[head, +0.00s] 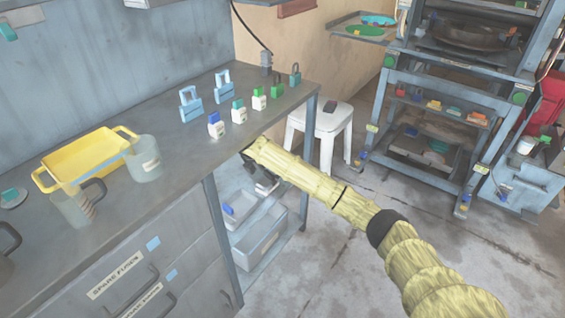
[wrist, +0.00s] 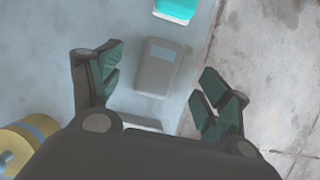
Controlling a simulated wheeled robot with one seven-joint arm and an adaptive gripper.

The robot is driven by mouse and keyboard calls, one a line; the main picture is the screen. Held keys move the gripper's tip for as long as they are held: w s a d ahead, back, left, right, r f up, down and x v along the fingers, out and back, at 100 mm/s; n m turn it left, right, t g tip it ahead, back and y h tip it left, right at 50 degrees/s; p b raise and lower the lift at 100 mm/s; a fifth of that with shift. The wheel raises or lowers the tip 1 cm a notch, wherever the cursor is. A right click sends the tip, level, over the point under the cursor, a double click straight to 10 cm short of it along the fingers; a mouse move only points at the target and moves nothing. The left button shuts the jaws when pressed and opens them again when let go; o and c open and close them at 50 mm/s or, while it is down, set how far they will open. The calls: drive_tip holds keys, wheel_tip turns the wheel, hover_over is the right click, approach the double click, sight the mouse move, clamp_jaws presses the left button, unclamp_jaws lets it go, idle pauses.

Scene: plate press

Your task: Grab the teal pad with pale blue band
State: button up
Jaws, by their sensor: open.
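In the wrist view a bright teal pad (wrist: 176,8) lies at the top edge, partly cut off, with a paler strip along its near edge. I cannot tell whether that strip is a pale blue band. A grey pad with a pale blue band (wrist: 156,72) lies nearer, between and slightly beyond my fingertips. My gripper (wrist: 158,92) is open and empty, with dark green finger pads either side of the grey pad. The teal pad is beyond both fingertips. In the head view my gripper (head: 256,172) is at the bench's front edge, partly hidden by my arm.
A yellow cylinder (wrist: 22,145) lies at lower left in the wrist view; bare floor (wrist: 275,60) shows at right. The bench (head: 150,205) carries a yellow tray (head: 88,157), mugs and several padlock-like items. A grey bin (head: 262,240) sits below. A white stool (head: 322,122) stands beyond.

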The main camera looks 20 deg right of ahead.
drive_tip(key=w+d, duration=0.2)
drive_tip(key=d, duration=0.1)
drive_tip(key=w+d+b, duration=0.1)
drive_tip(key=w+d, duration=0.1)
drive_tip(key=d, duration=0.1)
drive_tip(key=w+d, duration=0.3)
drive_tip(key=shift+f, duration=0.3)
drive_tip(key=shift+b+x, duration=0.55)
drive_tip(key=shift+x, duration=1.95)
drive_tip(key=c, duration=1.1)
drive_tip(key=shift+r, duration=0.1)
